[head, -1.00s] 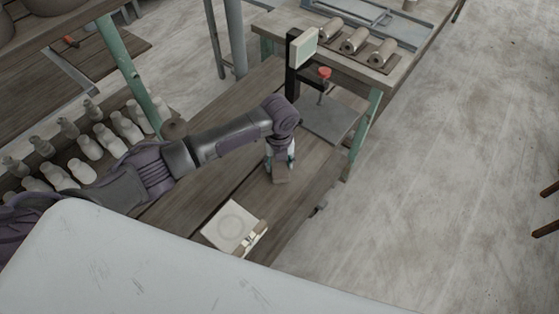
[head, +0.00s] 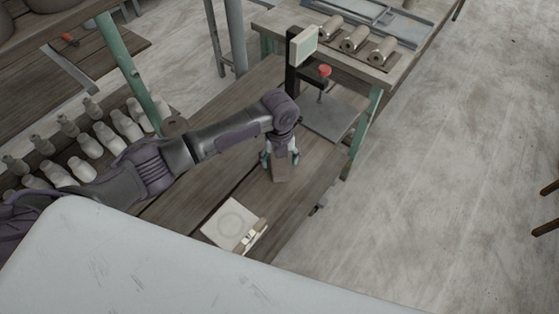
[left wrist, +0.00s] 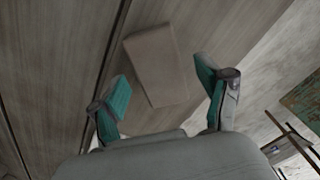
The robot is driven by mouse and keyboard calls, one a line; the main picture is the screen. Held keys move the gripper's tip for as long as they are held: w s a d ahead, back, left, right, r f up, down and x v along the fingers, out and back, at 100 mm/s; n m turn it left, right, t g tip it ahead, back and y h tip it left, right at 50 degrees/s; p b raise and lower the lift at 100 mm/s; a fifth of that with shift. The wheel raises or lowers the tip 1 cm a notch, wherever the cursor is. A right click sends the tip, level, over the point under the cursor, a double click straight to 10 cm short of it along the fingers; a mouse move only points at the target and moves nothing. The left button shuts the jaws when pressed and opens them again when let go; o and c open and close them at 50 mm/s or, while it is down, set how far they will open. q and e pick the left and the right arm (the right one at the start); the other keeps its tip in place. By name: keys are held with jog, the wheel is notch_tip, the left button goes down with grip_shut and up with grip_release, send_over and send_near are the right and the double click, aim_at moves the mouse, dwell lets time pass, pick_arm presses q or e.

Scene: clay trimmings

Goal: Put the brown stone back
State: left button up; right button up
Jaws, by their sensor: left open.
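The brown stone (head: 280,171) is a plain brown block on the wooden bench, below my left gripper. In the left wrist view the brown stone (left wrist: 157,62) lies tilted on the planks, beside a dark gap between boards. My left gripper (head: 280,158) is open, with its teal-padded fingers spread to either side of the block's near end. In the left wrist view the left gripper (left wrist: 163,84) holds nothing, and most of the block shows beyond the fingertips. I cannot tell whether a finger touches it. My right gripper is not in view.
A pale square board (head: 229,224) with a round mark lies nearer on the bench, with small items at its right edge. A post with a screen (head: 303,46) and a red knob (head: 324,71) stands behind the gripper. Pale bottles (head: 87,146) stand at left.

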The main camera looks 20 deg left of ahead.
aim_at(279, 164)
pick_arm(q)
notch_tip(279, 164, up, 11)
jog(key=b, duration=0.1)
dwell(0.7)
